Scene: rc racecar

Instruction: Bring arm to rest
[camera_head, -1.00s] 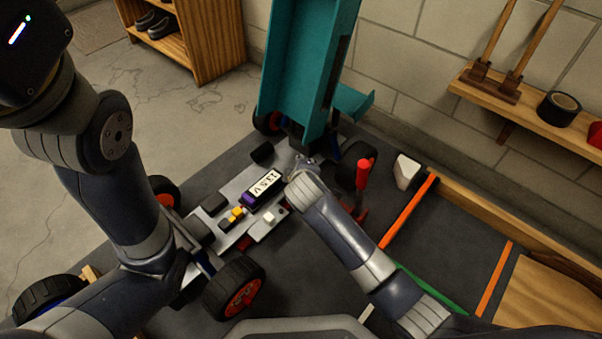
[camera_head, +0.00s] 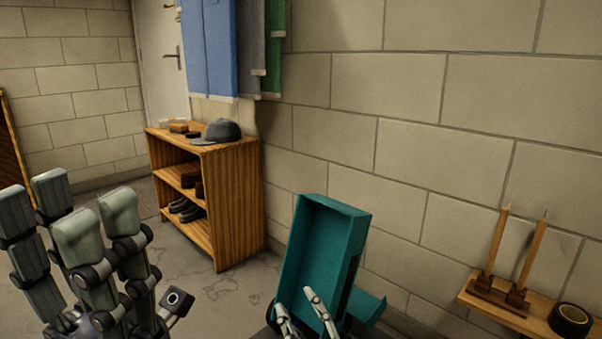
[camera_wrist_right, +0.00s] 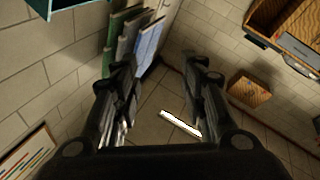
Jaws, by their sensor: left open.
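My left gripper (camera_head: 90,225) is large and close at the left of the head view, pointing up, with its fingers apart and nothing seen between them. My right gripper (camera_head: 301,308) shows at the bottom edge, its two pale fingers apart in front of the teal car body shell (camera_head: 318,250). In the right wrist view my right gripper (camera_wrist_right: 160,85) has its fingers wide apart and holds nothing. A corner of the teal shell (camera_wrist_right: 62,5) is at the top left there. The rest of the car is almost all out of view.
A wooden shelf (camera_head: 235,205) with shoes and a cap stands against the wall behind. A wall shelf (camera_head: 480,302) at the right holds wooden-handled tools and a black tape roll (camera_head: 571,319). Blue and green cloths (camera_head: 207,45) hang at the back. Open floor lies at the left.

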